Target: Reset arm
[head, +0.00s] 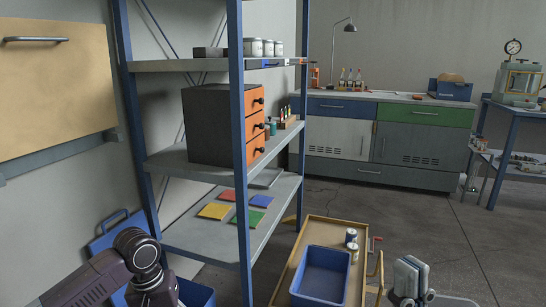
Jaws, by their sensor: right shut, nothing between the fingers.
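My right gripper (410,268) shows at the bottom right of the head view, pointing up, with its fingers together and nothing between them. It is to the right of the wooden trolley and apart from the things on it. My left arm comes in at the bottom left, in front of the shelf's lower end. Only its dark links and a joint show, and its gripper is out of view.
A blue-framed shelf (239,150) stands close on the left, holding an orange-fronted drawer box (225,125) and coloured squares. A trolley (318,231) carries a blue bin (321,277) and two cans. A cabinet (385,150) stands behind; open floor (445,225) lies right.

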